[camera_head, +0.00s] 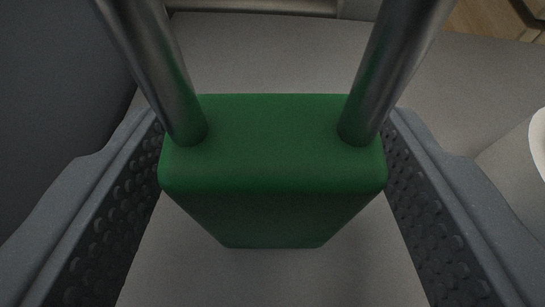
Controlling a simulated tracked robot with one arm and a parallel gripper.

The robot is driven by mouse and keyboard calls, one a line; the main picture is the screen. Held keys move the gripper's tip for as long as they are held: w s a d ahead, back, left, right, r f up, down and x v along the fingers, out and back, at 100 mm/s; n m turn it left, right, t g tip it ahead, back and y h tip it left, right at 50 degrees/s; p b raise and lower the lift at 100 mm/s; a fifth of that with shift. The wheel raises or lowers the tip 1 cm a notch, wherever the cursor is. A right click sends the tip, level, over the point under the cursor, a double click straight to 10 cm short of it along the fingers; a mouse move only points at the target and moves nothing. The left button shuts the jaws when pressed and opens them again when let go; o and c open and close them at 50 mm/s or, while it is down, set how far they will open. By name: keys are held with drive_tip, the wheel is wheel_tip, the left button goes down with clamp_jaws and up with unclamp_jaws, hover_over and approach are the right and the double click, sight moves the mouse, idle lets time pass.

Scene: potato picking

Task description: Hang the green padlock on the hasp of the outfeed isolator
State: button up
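The green padlock (272,170) fills the middle of the head camera view, with its body between the two fingers of my gripper (275,165). The dark, studded finger pads meet the left and right sides of the body, so my gripper is shut on it. Two thick grey legs of the metal shackle (165,70) rise from the top of the body towards the camera and leave the picture at the top. The curve of the shackle is out of view. I do not see the outfeed isolator or its hasp.
A plain grey surface (270,60) lies below and around the padlock. A dark grey panel or wall (55,80) stands at the left. Something white and rounded (538,140) shows at the right edge. A wooden thing (490,18) is at the top right.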

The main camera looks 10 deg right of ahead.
drive_tip(key=p+v, duration=0.1)
drive_tip(key=v, duration=1.3)
drive_tip(key=shift+d, duration=0.25)
drive_tip(key=shift+w, duration=0.1)
wheel_tip(320, 180, up, 13)
drive_tip(key=w+a, duration=0.2)
drive_tip(key=a, duration=0.1)
drive_tip(key=s+a+r, duration=0.1)
drive_tip(key=a+r, duration=0.2)
drive_tip(key=r, duration=0.4)
drive_tip(key=s+a+r+n+t, duration=0.1)
drive_tip(key=s+a+r, duration=0.1)
drive_tip(key=r, duration=0.6)
drive_tip(key=s+a+r+y, duration=0.1)
drive_tip(key=s+a+r, duration=0.1)
drive_tip(key=a+r, duration=0.3)
wheel_tip(320, 180, up, 3)
drive_tip(key=shift+s+t, duration=0.25)
drive_tip(key=shift+t, duration=0.15)
drive_tip(key=shift+o, duration=0.4)
drive_tip(key=s+a+r+n+y, duration=0.1)
drive_tip(key=s+a+r, duration=0.4)
drive_tip(key=r, duration=0.3)
drive_tip(key=shift+s+y, duration=0.3)
drive_tip(key=shift+s, duration=0.6)
drive_tip(key=shift+d, duration=0.1)
